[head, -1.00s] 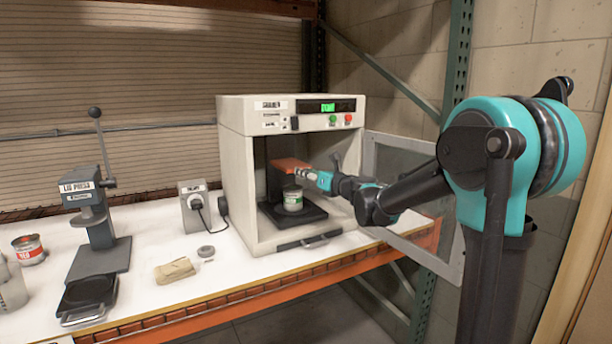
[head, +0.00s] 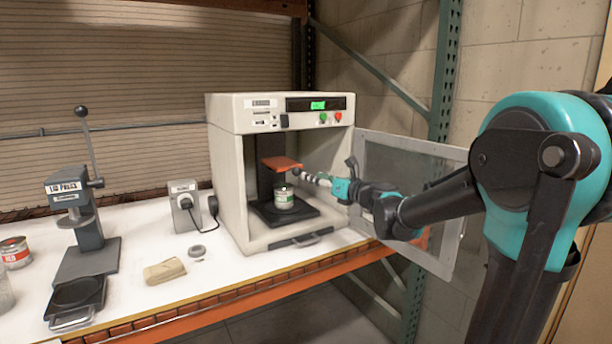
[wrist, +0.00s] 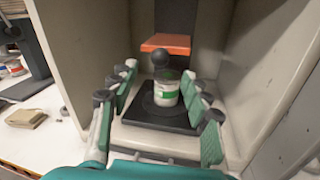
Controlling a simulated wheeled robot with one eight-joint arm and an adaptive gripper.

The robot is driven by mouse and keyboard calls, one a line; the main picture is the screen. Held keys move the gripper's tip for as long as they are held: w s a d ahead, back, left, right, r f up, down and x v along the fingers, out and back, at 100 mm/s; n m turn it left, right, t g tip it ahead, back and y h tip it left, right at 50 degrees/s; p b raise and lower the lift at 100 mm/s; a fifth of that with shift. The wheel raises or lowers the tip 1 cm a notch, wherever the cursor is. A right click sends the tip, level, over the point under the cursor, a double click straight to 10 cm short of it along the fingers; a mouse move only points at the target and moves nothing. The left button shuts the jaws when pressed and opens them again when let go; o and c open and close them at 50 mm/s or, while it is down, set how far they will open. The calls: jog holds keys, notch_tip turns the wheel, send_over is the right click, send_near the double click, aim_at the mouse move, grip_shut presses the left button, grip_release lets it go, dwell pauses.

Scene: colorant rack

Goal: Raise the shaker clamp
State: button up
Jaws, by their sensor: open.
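The shaker (head: 228,175) is a white cabinet with its door open. Its clamp, an orange plate (head: 283,163) with a black ball knob (wrist: 160,57) in front, sits above a white-and-green can (head: 285,198). A gap shows between plate and can. The can stands upright on a black base plate (wrist: 135,111). My gripper (head: 312,178) is open and empty at the cabinet's opening, just right of the knob in the head view. In the wrist view, its fingers (wrist: 160,72) spread on both sides of the can and knob, apparently touching neither.
The open glass door (head: 395,170) stands to the right, close to my arm. A lid press (head: 75,230), a grey switch box (head: 187,205), a folded cloth (head: 165,271) and a red-labelled can (head: 15,252) are on the bench to the left.

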jog(key=shift+v, duration=1.05)
jog(key=s+d+f+n+g+h, duration=0.2)
jog(key=s+f+n+g, duration=0.1)
jog(key=s+f+n, duration=0.6)
jog(key=s+d+f+n+g+h, duration=0.25)
jog(key=s+f+n, duration=0.35)
jog(key=f, duration=0.4)
jog(key=s+d+f+n+g+h, duration=0.3)
jog(key=s+d+f+n+h, duration=0.5)
jog(key=s+d+f+n, duration=0.6)
jog(key=shift+s+d+f, duration=0.15)
jog(key=shift+d+f, duration=0.35)
jog(key=shift+d, duration=0.55)
